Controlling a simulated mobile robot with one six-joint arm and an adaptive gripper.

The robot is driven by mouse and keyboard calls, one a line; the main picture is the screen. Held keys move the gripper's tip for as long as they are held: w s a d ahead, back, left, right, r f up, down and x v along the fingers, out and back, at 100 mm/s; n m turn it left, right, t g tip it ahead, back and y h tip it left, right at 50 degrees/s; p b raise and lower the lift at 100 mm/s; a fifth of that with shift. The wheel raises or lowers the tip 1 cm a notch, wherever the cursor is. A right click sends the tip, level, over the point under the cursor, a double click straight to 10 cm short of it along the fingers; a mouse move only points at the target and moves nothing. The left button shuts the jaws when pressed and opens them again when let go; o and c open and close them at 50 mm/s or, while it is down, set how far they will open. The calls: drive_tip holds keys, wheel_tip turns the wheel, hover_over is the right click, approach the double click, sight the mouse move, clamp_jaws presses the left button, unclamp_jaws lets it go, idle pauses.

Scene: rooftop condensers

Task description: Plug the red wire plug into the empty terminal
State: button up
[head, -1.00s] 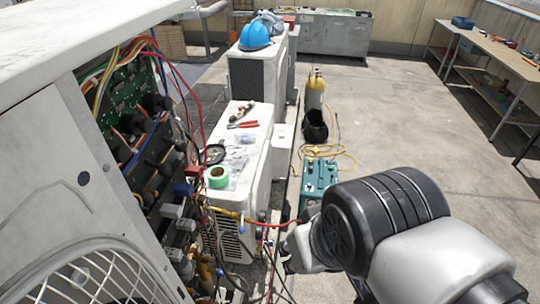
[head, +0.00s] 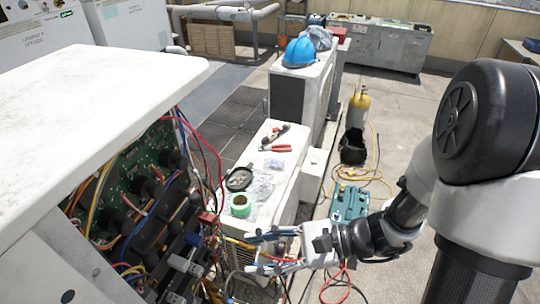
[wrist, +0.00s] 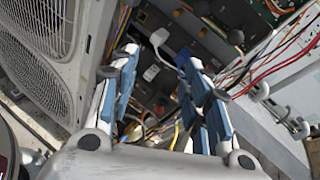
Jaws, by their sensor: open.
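My gripper (head: 256,250) is open, its blue-padded fingers pointing left at the open electrical side of the near condenser unit (head: 110,75). In the wrist view my gripper (wrist: 163,72) shows nothing held between its fingers. A small red block (head: 208,218) sits at the edge of the wiring; I cannot tell if it is the plug. Red wires (head: 205,150) arch down from the panel top, and red wires (wrist: 272,70) show right of the fingers in the wrist view. White connectors (wrist: 151,72) lie beyond the fingertips. I cannot tell which terminal is empty.
Loose wires hang around the panel.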

sight(203, 214)
drive_tip(key=w+d+f+m+t+p, duration=0.2)
drive_tip(key=w+d+f+m+t, duration=0.1)
drive_tip(key=w+m+t, duration=0.3)
drive_tip(key=shift+m+g+y, duration=0.3)
drive_tip(key=shift+m+g, duration=0.1)
drive_tip(key=shift+m, duration=0.2)
drive_tip(key=x, duration=1.7)
drive_tip(key=shift+w+a+r+b, duration=0.25)
drive_tip(key=shift+w+a+b, duration=0.05)
drive_tip(key=shift+w, duration=0.05)
drive_tip(key=shift+c, duration=0.5)
clamp_jaws()
